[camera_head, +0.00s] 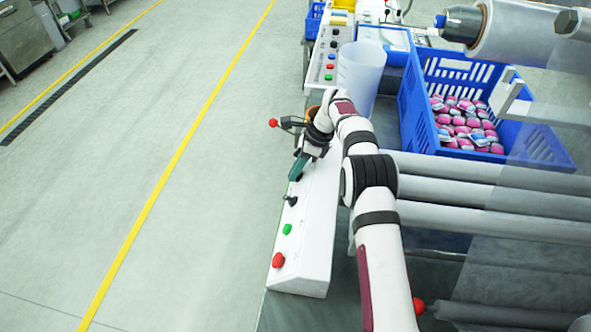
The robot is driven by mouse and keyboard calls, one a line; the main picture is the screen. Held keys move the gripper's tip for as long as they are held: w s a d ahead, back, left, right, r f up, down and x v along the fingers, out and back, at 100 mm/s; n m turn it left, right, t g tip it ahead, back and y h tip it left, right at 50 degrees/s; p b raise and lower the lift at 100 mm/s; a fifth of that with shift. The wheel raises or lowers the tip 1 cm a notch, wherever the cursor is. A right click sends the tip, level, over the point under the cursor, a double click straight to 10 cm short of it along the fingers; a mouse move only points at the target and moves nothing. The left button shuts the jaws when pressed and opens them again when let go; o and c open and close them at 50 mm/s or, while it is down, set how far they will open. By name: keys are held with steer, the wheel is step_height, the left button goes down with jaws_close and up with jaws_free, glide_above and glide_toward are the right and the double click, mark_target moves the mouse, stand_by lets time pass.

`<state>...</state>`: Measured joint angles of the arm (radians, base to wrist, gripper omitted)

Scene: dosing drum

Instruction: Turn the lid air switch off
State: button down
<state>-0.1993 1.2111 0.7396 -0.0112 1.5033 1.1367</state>
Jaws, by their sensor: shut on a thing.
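A long white control box (307,240) runs along the near-left edge of the machine. Its top carries a red button (278,260), a green button (287,229) and a black switch knob (291,200). My gripper (297,169) reaches down to the far part of this box, beyond the black knob. Its teal fingers are shut on a small switch there, which they mostly hide. I cannot read which way that switch is turned, nor any label.
A red-tipped lever (273,123) sticks out left beside my wrist. A translucent cylinder (360,72) and a blue crate (416,112) of pink packs stand behind. Grey rollers (480,197) lie right of my arm. A second control panel (328,55) stands farther back. The floor at left is clear.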

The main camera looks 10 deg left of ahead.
steer(key=c, duration=0.9)
jaws_free()
steer(key=shift+r, duration=0.1)
steer(key=v, duration=1.2)
steer(key=shift+o, duration=0.2)
